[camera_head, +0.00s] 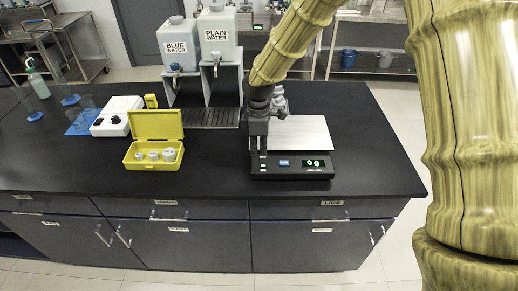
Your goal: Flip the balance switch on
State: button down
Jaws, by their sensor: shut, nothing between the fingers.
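The balance (290,168) is a black unit with a pale metal pan (303,131), near the front right of the black bench. Its green display (314,163) is lit and reads "0 g". Small lit green marks and a blue-white label show on its front panel. My gripper (260,152) points down at the left side of the balance, its fingers together with nothing between them. The fingertips are just above or at the left end of the front panel. I cannot tell whether they touch it, and they hide part of that area.
A yellow open case (155,141) with weights stands left of the balance. A white device (117,116) and blue mat lie farther left. Blue water (178,45) and plain water (216,32) tanks stand behind on a rack. The bench right of the balance is clear.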

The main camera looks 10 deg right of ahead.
notch_tip(320, 180, up, 10)
jog(key=s+b, duration=0.1)
jog(key=b, duration=0.2)
jog(key=shift+a+r, duration=0.15)
jog(key=shift+s, duration=0.1)
dwell(0.4)
